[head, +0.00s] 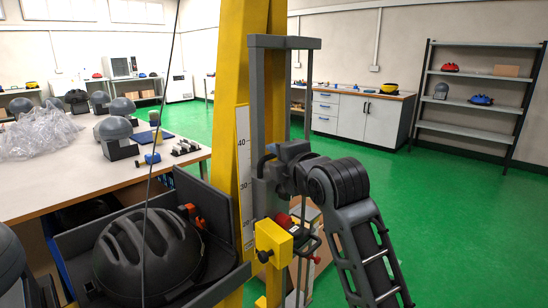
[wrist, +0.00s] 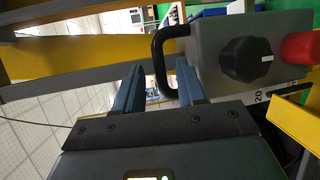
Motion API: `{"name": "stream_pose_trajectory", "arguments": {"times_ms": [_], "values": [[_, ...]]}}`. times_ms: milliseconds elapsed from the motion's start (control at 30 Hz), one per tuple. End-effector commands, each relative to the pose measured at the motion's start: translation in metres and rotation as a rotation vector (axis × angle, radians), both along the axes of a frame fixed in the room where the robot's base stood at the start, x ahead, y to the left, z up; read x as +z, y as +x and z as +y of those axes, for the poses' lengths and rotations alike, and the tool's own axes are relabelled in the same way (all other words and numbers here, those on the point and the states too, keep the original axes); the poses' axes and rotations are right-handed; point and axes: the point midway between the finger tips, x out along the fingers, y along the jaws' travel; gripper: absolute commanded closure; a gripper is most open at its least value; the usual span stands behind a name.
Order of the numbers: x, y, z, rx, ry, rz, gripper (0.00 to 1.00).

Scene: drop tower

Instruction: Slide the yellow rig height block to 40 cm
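The yellow rig height block (head: 270,243), with a dark knob on its left, sits low on the rig, beside the lower part of the white scale (head: 243,160). The scale's 40 mark is well above it. In the wrist view a yellow part (wrist: 297,122) at the right edge seems to be this block. My gripper (head: 268,158) is above the block, at the grey carriage (head: 264,198). In the wrist view my gripper (wrist: 158,75) has its fingers apart, with the carriage's black handle (wrist: 158,55) between them. Contact with the handle cannot be told.
The grey carriage has a black knob (wrist: 247,60) and a red button (wrist: 300,47). A tray with a black helmet (head: 150,255) is left of the yellow column (head: 232,60). A thin cable hangs before it. A bench (head: 60,185) stands left; green floor is free at right.

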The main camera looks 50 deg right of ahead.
Motion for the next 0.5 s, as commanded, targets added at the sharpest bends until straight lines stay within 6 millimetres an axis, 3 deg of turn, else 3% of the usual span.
{"name": "stream_pose_trajectory", "arguments": {"times_ms": [200, 500], "values": [[-0.003, 0.015, -0.006, 0.0, 0.001, 0.0, 0.6], [-0.003, 0.016, -0.006, 0.0, 0.001, 0.0, 0.63]]}}
